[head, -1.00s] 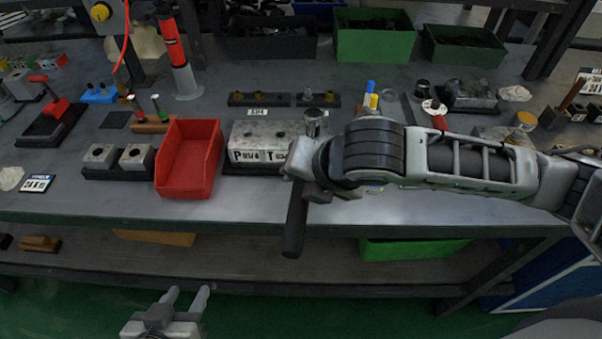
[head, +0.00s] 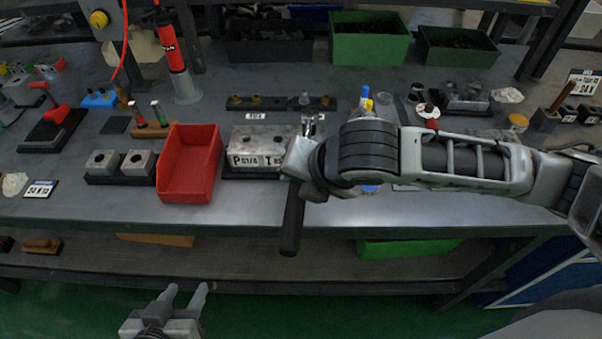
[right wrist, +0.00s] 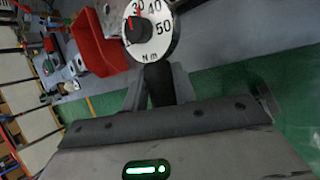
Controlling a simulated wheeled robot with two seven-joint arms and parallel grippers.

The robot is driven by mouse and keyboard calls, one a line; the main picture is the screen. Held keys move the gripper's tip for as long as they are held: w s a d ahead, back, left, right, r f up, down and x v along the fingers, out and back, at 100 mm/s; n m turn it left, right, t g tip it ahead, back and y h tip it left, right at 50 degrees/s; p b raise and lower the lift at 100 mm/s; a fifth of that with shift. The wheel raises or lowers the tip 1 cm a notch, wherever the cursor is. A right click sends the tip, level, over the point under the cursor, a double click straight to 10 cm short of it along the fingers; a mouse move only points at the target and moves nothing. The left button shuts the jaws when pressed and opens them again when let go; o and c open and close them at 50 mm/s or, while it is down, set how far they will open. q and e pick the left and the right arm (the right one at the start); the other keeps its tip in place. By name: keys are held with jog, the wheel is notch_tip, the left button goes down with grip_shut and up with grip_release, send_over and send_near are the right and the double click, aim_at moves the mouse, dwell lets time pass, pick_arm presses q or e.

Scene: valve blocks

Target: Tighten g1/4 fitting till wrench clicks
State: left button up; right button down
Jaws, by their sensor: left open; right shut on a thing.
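The metal valve block (head: 265,134), with P G1/4 and T labels, sits near the bench's front edge. My right gripper (head: 299,178) is at the block's right end, shut on a torque wrench, whose dark handle (head: 291,222) hangs past the bench edge. The right wrist view shows the wrench's round N m dial (right wrist: 152,32) beyond the gripper (right wrist: 157,95). A metal cylindrical part (head: 308,124) shows at the block's right end; my gripper and arm hide how the wrench meets it. My left gripper (head: 187,291) is open and empty, low in front of the bench.
A red bin (head: 190,165) stands just left of the block. A rail with fittings (head: 281,103) is behind the block. Green bins (head: 368,42) stand at the back. My right arm covers the bench right of the block.

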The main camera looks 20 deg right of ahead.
notch_tip(320, 180, up, 3)
jog(key=shift+f+p, duration=0.2)
jog(key=shift+p, duration=0.75)
jog(key=shift+r, duration=2.5)
